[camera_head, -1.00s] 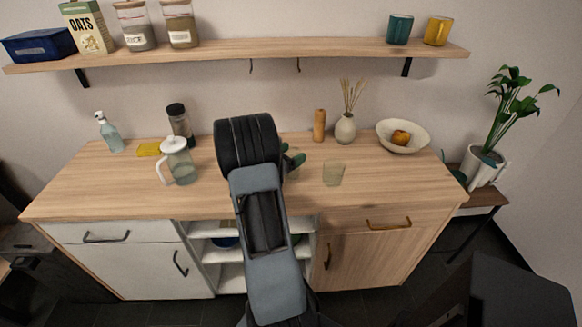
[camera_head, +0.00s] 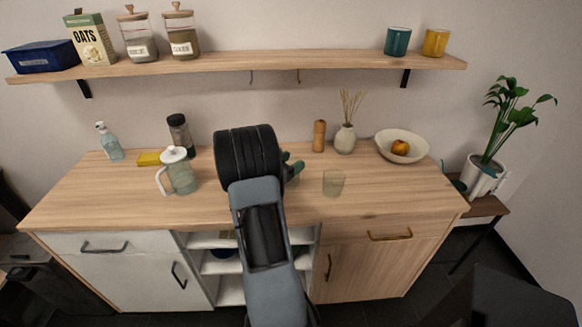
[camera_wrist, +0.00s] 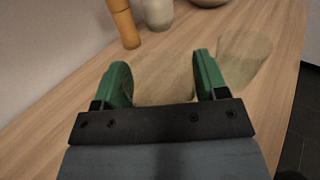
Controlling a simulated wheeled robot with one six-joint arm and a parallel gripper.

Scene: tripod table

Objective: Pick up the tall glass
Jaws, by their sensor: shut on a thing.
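My gripper (camera_wrist: 165,85) has green fingers, spread apart with a see-through, faintly tinted glass (camera_wrist: 166,78) between them, which appears to be the tall glass. The fingers are shut on its sides. Its outline is faint, and whether its base touches the counter cannot be told. In the head view, my arm hides this glass, and only part of the green fingers (camera_head: 292,167) shows. A second, shorter-looking clear glass (camera_head: 333,183) stands on the counter to the right of my gripper. It also shows just right of the right finger in the wrist view (camera_wrist: 243,58).
A wooden grinder (camera_head: 319,136), a reed vase (camera_head: 345,139) and a bowl (camera_head: 386,153) with fruit stand behind on the counter (camera_head: 400,190). A lidded jug (camera_head: 181,175), dark bottle (camera_head: 179,132) and soap bottle (camera_head: 111,146) stand left. A shelf (camera_head: 300,57) hangs above.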

